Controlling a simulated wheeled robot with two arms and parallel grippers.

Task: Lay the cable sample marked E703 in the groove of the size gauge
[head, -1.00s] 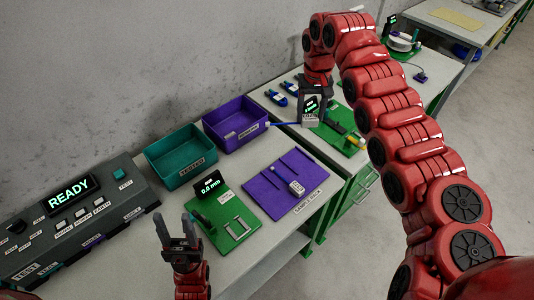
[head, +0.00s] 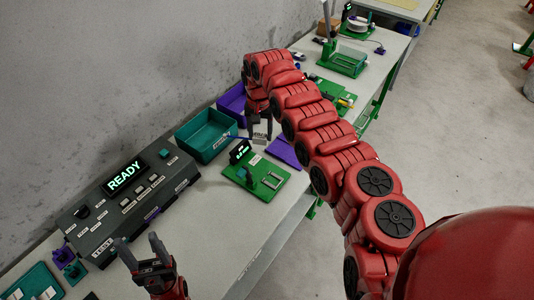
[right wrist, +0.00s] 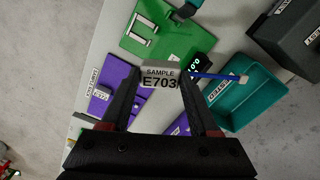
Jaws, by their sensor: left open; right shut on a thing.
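The sample marked E703 is a pale tag (right wrist: 160,78) with a blue cable (right wrist: 218,76) sticking out to one side, ending in a white tip. My right gripper (head: 260,124) is shut on the tag and holds it raised above the bench. The cable also shows in the head view (head: 238,137). The size gauge is a green plate (head: 262,190) with a small display and metal bars; it also shows in the right wrist view (right wrist: 183,44). The held sample is apart from it. My left gripper (head: 139,251) is open and empty, left of the gauge.
A teal tray (head: 206,152) stands behind the gauge. A purple rack (right wrist: 121,82) with another tagged sample lies beside it, partly hidden by my right arm in the head view. A grey READY console (head: 128,205) stands left. The bench front is clear.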

